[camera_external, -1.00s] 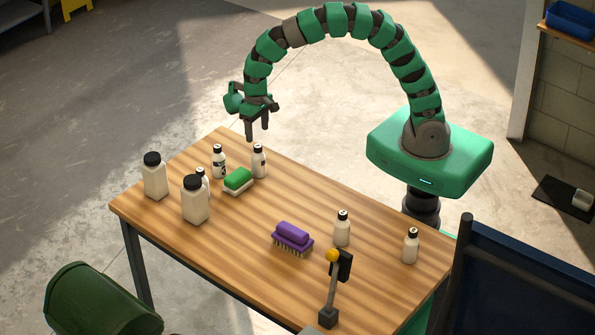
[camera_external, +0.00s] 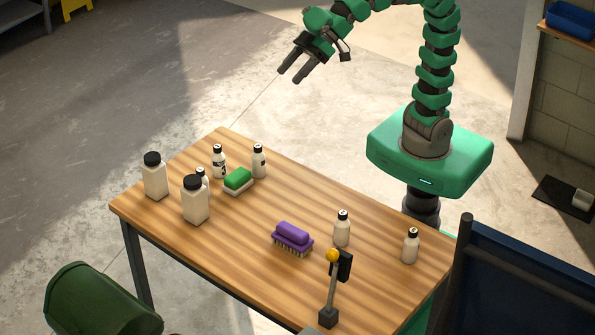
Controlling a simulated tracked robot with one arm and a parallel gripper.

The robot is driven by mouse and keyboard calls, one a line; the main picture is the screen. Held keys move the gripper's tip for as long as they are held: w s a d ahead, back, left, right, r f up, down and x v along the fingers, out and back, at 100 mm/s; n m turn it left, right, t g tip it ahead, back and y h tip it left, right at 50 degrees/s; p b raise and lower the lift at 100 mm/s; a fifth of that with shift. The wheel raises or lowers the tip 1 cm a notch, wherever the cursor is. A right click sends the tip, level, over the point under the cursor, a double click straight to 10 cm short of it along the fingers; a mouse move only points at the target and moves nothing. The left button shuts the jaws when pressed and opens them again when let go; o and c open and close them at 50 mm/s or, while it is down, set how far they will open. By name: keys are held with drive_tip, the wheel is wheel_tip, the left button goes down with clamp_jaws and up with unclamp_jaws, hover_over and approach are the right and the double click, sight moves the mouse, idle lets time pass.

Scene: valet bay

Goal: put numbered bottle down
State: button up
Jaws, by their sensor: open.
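Several small white bottles with black caps stand upright on the wooden table (camera_external: 270,205). One bottle (camera_external: 259,162) is at the far edge beside the green sponge, and another with a dark mark (camera_external: 219,163) is to its left. A third (camera_external: 203,178) is partly hidden behind a larger jar. One bottle (camera_external: 342,230) stands right of the middle and one (camera_external: 410,247) near the right end. Numbers on them are too small to read. My gripper (camera_external: 290,77) is open and empty, high above the floor beyond the table's far edge, apart from every bottle.
Two larger white jars (camera_external: 155,177) (camera_external: 195,201) stand at the left end. A green-and-white sponge (camera_external: 238,180), a purple brush (camera_external: 293,238) and a small post with a yellow knob (camera_external: 330,290) are on the table. The table's front left is clear.

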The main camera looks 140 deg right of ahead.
drive_tip(key=s+a+r+n+t+y, duration=0.1)
drive_tip(key=s+a+r+n+t, duration=0.1)
drive_tip(key=s+a+r, duration=0.2)
drive_tip(key=s+a+r+n+t+y, duration=0.2)
drive_tip(key=s+a+r+n+t, duration=0.1)
drive_tip(key=a+r, duration=0.6)
wheel_tip(320, 180, up, 4)
drive_tip(key=shift+s+f, duration=0.25)
drive_tip(key=shift+s, duration=0.1)
drive_tip(key=shift+o, duration=0.5)
drive_tip(key=shift+a, duration=0.1)
